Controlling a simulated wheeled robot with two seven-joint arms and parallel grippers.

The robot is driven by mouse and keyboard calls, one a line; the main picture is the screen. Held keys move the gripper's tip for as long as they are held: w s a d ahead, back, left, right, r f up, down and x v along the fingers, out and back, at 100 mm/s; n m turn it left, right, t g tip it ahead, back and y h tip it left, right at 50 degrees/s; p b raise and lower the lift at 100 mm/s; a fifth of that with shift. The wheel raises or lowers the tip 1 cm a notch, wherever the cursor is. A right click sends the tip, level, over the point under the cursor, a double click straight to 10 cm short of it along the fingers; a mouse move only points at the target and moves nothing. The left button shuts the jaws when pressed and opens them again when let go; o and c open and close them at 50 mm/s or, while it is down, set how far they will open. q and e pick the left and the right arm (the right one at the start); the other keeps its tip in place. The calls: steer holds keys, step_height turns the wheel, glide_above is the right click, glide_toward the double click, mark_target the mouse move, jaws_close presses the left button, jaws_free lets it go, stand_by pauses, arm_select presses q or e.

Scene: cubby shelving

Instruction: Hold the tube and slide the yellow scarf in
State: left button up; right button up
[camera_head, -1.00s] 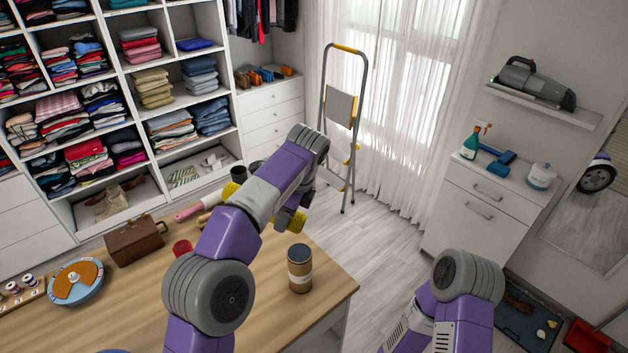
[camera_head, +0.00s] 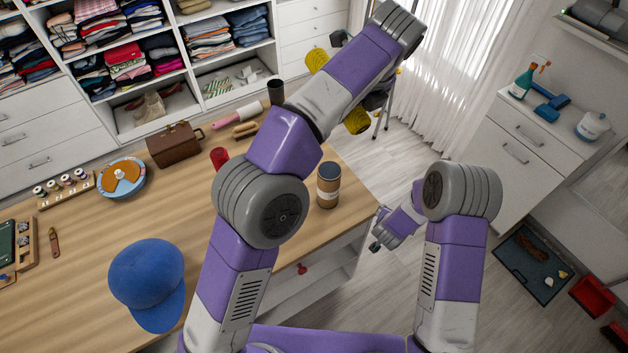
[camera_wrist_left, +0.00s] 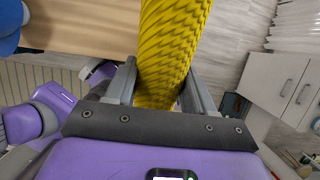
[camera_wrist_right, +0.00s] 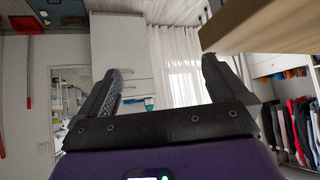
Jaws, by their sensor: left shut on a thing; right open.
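The yellow scarf, rolled long, is gripped between the fingers of my left gripper (camera_wrist_left: 160,82); the scarf (camera_wrist_left: 172,40) runs up out of the left wrist view. In the head view, parts of the scarf (camera_head: 356,121) show on both sides of my left forearm, which hides its middle. The brown tube (camera_head: 328,187) with a pale label and a dark top stands upright near the table's right edge, apart from the scarf. I cannot tell whether its top is open. My right gripper (camera_head: 378,242) is open and empty, low beyond the table edge; its spread fingers show in the right wrist view (camera_wrist_right: 163,75).
The wooden table (camera_head: 100,230) also holds a blue cap (camera_head: 148,282), a brown case (camera_head: 174,145), a red cup (camera_head: 220,157), a pink-handled roller (camera_head: 237,117) and a round blue-orange box (camera_head: 121,179). Open floor and a white cabinet (camera_head: 520,150) lie to the right.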

steer(key=w+d+r+m+t+h, duration=0.1)
steer(key=w+d+r+m+h, duration=0.2)
steer(key=r, duration=0.4)
steer(key=w+d+r+t+h, duration=0.1)
steer(key=w+r+h, duration=0.1)
steer(key=w+r, duration=0.35)
step_height(320, 180, up, 12)
steer(key=m+h, duration=0.2)
steer(key=h, duration=0.6)
glide_above(338, 169)
steer(key=s+a+f+y, duration=0.1)
steer(key=a+f, duration=0.1)
steer(key=f, duration=0.2)
steer(key=s+a+f+t+y, duration=0.1)
steer(key=s+a+f, duration=0.1)
steer(key=f, duration=0.3)
steer(key=s+a+f+y, duration=0.1)
steer(key=s+a+f, duration=0.1)
steer(key=f, duration=0.2)
steer(key=shift+s+a+f+n+t, duration=0.2)
steer(key=shift+s+a+n+t, duration=0.1)
steer(key=shift+a+t, duration=0.1)
steer(key=x, duration=0.7)
steer(key=shift+w+d, duration=0.1)
steer(key=shift+d, duration=0.1)
